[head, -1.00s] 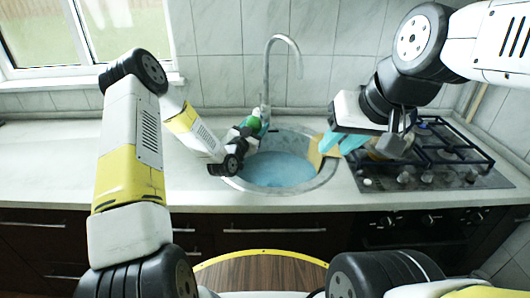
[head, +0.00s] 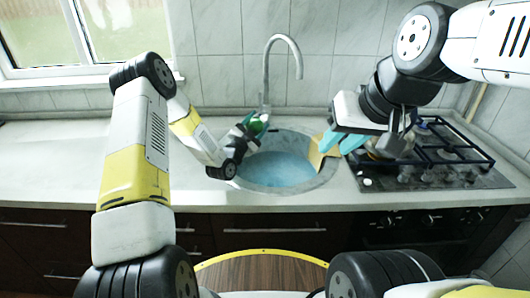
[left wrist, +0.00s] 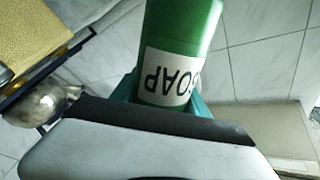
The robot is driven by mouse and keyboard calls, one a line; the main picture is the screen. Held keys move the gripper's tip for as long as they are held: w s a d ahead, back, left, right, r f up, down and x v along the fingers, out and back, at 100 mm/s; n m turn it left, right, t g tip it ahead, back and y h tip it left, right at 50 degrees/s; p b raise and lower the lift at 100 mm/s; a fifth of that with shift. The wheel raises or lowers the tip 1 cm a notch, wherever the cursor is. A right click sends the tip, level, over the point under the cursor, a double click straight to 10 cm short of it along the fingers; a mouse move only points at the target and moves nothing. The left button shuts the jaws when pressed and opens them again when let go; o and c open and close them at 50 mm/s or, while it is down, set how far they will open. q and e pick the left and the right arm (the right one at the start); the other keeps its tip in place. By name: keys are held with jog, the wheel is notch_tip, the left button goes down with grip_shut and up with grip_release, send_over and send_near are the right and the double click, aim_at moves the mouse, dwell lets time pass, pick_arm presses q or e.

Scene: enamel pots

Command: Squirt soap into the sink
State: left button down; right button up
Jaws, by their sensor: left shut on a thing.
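The green soap bottle (head: 257,126) is in my left gripper (head: 253,127), at the back left of the sink (head: 275,171). It looks tilted, its end toward the basin. The left wrist view shows the bottle (left wrist: 183,30) close up, with a white SOAP label upside down and a teal finger on each side. My left gripper is shut on it. The round metal sink holds bluish water.
A tan block (head: 318,158) leans at the sink's right rim. A curved metal faucet (head: 266,75) stands behind the sink. A gas hob (head: 435,158) is on the right. The counter (head: 80,165) at left is clear.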

pick_arm(q)
jog(key=shift+w+a+r+m+h, duration=0.15)
jog(key=shift+m+h, duration=0.25)
jog(key=shift+m, duration=0.6)
jog(key=shift+w+a+f+m+h, duration=0.15)
jog(key=shift+a+m+h, duration=0.05)
jog(key=shift+m, duration=0.35)
jog(key=shift+w+a+f+m+h, duration=0.1)
jog(key=shift+w+a+m+h, duration=0.1)
jog(key=shift+m, duration=0.35)
dwell(1.5)
jog(key=shift+w+a+f+m+h+p, duration=0.15)
jog(key=shift+m+h+p, duration=0.1)
jog(key=shift+m, duration=0.6)
jog(key=shift+w+a+r+m+h+p, duration=0.15)
jog(key=shift+m+h, duration=0.1)
jog(key=shift+m, duration=0.6)
dwell(2.7)
